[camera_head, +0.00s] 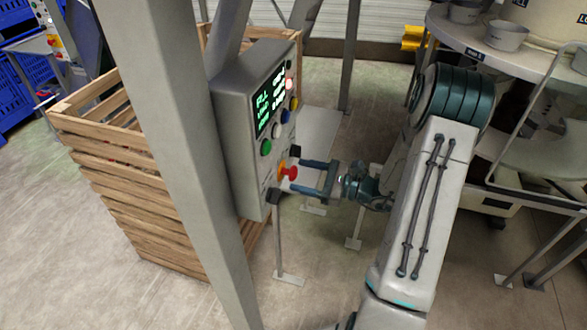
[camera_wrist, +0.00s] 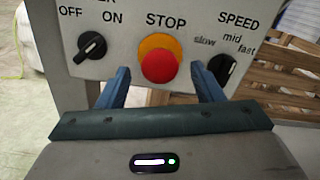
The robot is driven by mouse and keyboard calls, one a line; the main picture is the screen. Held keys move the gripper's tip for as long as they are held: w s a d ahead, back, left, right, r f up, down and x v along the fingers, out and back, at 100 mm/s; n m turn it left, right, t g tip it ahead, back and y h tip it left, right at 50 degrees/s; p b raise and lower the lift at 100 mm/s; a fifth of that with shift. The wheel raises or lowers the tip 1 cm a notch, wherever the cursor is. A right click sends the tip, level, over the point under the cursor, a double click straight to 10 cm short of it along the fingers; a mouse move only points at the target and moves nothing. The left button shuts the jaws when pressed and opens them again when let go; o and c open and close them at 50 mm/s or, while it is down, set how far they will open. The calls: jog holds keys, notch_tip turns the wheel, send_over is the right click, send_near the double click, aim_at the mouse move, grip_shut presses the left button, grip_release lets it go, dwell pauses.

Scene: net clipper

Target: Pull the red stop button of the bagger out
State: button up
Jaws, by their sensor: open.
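The red stop button (camera_head: 289,173) sticks out from the lower part of the bagger's grey control box (camera_head: 226,110). In the wrist view the red stop button (camera_wrist: 161,66) sits on an orange-yellow base (camera_wrist: 158,41) under the word STOP. My gripper (camera_head: 298,176) is open in front of the panel. In the wrist view its two blue fingers (camera_wrist: 162,80) stand left and right of the button, with a gap on each side. Whether the fingertips reach past the button's head is hard to tell.
An OFF/ON knob (camera_wrist: 91,46) is left of the button and a SPEED knob (camera_wrist: 221,68) is right, close to the fingers. A grey post (camera_head: 175,150) and a wooden crate (camera_head: 150,215) stand left of the box. A round table (camera_head: 515,50) is at the right.

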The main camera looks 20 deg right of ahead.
aim_at(297, 174)
jog(key=shift+p+x, duration=0.3)
jog(key=shift+x, duration=1.3)
